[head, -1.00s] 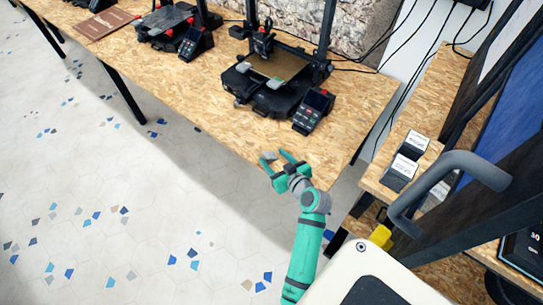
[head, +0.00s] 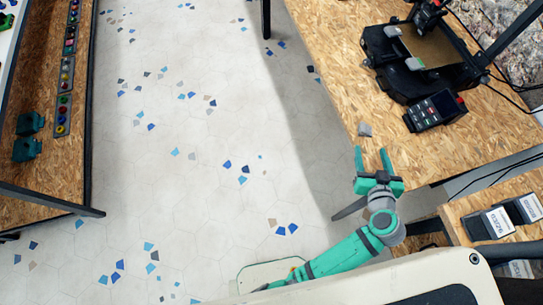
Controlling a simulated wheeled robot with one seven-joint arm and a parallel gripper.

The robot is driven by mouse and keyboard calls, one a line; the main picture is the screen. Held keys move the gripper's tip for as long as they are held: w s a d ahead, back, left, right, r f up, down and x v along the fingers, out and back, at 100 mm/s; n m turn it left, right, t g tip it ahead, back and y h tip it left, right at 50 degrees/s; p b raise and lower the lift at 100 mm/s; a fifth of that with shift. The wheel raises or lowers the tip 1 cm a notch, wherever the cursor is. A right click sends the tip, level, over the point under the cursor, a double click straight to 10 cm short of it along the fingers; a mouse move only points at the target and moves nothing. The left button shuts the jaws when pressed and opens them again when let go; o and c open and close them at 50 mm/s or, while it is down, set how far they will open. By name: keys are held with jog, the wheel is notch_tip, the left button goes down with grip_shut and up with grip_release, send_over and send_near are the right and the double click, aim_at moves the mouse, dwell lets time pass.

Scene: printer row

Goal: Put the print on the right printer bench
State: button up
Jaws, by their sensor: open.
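A small grey piece, which looks like the print (head: 365,129), rests on the chipboard bench top (head: 330,40) close to its left edge. My gripper (head: 372,153) is open and empty, just below the print in the picture. The tip of its left finger is close to the print; I cannot tell whether they touch. A black printer (head: 415,65) with a tan bed stands on the same bench, with its control screen (head: 436,110) in front.
Boxes with white labels (head: 490,222) stand on a lower shelf at right. At left is another chipboard bench (head: 60,150) with teal parts (head: 27,149) and a strip of coloured pieces (head: 65,90). The tiled floor (head: 190,130) between is clear.

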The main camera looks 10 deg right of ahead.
jog(key=s+a+f+g, duration=0.1)
jog(key=a+f, duration=0.2)
jog(key=a, duration=0.7)
jog(key=s+a+f, duration=0.2)
jog(key=a+f, duration=0.2)
jog(key=a, duration=0.7)
jog(key=s+a+r+n+t+y, duration=0.1)
jog(key=s+a+r+y, duration=0.1)
jog(key=s+a+r, duration=0.3)
jog(key=s+a+r+n+t+y, duration=0.2)
jog(key=s+a+r, duration=0.4)
jog(key=a, duration=0.5)
jog(key=shift+s+a+r+n+t, duration=0.15)
jog(key=shift+s+r+n+t, duration=0.15)
jog(key=shift+s, duration=0.15)
